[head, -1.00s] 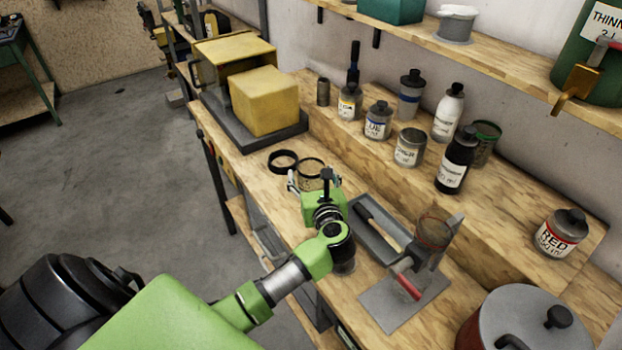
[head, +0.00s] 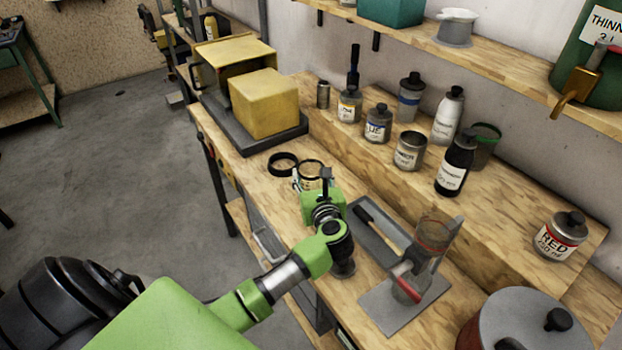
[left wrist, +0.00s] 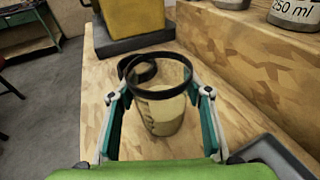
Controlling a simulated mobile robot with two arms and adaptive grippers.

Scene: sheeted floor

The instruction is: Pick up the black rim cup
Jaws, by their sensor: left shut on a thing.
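The black rim cup (left wrist: 162,112) is a clear, see-through cup with a dark ring around its top. It is upright between the fingers of my left gripper (left wrist: 161,103), which is shut on it. In the head view the cup (head: 311,169) shows just beyond my left gripper (head: 312,182), partly hidden by it. I cannot tell whether its base touches the wooden bench. My right gripper is not in view.
A separate black ring (head: 283,163) lies on the bench (head: 232,150) beside the cup. A yellow block (head: 264,102) on a dark base stands behind. A grey tray (head: 375,232) and a stand with a red handle (head: 402,283) are at right. Several paint containers stand on the raised step.

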